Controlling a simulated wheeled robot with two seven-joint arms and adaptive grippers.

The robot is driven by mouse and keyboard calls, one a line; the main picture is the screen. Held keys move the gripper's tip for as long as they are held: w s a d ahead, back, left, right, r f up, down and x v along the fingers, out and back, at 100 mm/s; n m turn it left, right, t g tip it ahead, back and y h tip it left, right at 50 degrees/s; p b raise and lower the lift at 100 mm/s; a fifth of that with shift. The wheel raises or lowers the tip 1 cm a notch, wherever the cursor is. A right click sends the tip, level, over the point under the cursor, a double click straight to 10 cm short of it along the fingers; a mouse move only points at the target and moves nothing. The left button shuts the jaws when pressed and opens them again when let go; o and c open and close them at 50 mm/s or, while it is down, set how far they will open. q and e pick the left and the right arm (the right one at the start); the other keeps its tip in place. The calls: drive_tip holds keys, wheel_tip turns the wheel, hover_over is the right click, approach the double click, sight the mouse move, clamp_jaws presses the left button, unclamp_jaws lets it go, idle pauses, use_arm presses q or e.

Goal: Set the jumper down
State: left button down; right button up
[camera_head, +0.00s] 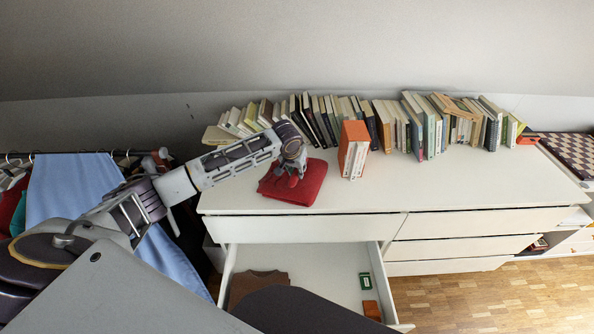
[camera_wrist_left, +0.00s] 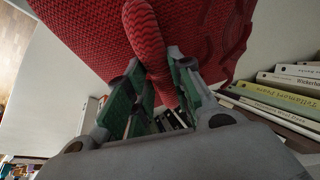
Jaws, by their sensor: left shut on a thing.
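The jumper is a folded red knit (camera_head: 305,188) on the white dresser top, left of the two upright orange-and-white books. My left gripper (camera_head: 291,177) reaches in from the left and is over the jumper's upper part. In the left wrist view the red knit (camera_wrist_left: 110,32) fills the top, and a pinched fold of it lies between the green-padded fingers of my left gripper (camera_wrist_left: 155,88). The gripper is shut on that fold. Whether the jumper's underside fully rests on the dresser is hard to tell. My right gripper is not in view.
A row of books (camera_head: 330,115) stands along the back of the dresser (camera_head: 470,190). Orange-and-white books (camera_head: 354,150) stand close right of the jumper. An open drawer (camera_head: 325,265) below holds a brown folded garment (camera_head: 255,285) and small items. The dresser top's right half is clear.

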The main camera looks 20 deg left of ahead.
use_arm(q)
drive_tip(key=shift+f, duration=0.2)
drive_tip(key=c, duration=1.3)
unclamp_jaws()
drive_tip(key=shift+f, duration=0.1)
drive_tip(key=shift+o, duration=0.2)
drive_tip(key=v, duration=1.2)
